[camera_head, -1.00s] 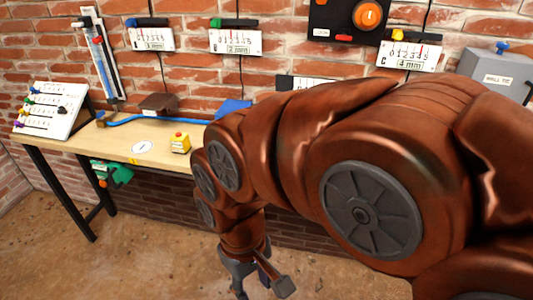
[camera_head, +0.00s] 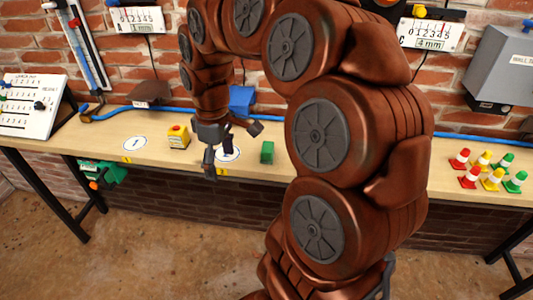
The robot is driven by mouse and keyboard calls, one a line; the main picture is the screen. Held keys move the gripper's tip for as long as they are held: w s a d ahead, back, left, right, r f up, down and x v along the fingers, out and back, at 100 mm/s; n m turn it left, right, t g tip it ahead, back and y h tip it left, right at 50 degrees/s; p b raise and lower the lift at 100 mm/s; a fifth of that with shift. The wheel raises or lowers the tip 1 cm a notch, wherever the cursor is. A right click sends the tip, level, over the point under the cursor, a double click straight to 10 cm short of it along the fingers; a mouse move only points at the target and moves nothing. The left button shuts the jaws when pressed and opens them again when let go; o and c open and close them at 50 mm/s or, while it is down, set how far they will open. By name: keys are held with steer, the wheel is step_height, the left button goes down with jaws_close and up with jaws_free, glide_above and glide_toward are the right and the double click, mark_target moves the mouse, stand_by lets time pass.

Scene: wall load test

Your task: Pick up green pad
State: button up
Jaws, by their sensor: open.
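A small green block (camera_head: 267,152), likely the green pad, lies on the wooden table (camera_head: 330,170) right of the middle. My gripper (camera_head: 231,150) hangs from my brown arm over the table, just left of the green block. Its fingers are spread, with nothing visible between them. A white disc marking (camera_head: 226,155) shows behind and below the fingers, partly hidden. I cannot tell the gripper's exact height above the table.
A yellow block with a red top (camera_head: 178,137) stands left of my gripper, beside a white marking (camera_head: 135,143). Several coloured cones (camera_head: 490,170) stand at the right. A green device (camera_head: 102,172) hangs under the table's edge.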

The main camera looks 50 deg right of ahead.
steer(key=w+d+f+n, duration=0.15)
steer(key=w+d, duration=0.35)
steer(key=d, duration=0.6)
glide_above(267, 146)
steer(key=shift+w+a+f+b, duration=0.15)
steer(key=shift+a+f+b, duration=0.05)
steer(key=shift+f, duration=0.45)
steer(key=shift+w+a+f+b, duration=0.15)
steer(key=shift+f, duration=0.45)
steer(key=shift+d+f, duration=0.15)
steer(key=shift+d, duration=0.1)
steer(key=shift+d+f, duration=0.1)
steer(key=shift+f, duration=0.2)
steer(key=shift+s+d+f+p, duration=0.15)
steer(key=shift+f+p, duration=0.45)
steer(key=shift+f, duration=1.15)
steer(key=shift+s+a+f+p, duration=0.15)
steer(key=shift+f+p, duration=0.4)
steer(key=shift+f, duration=1.2)
steer(key=shift+d, duration=0.1)
steer(key=c, duration=1.4)
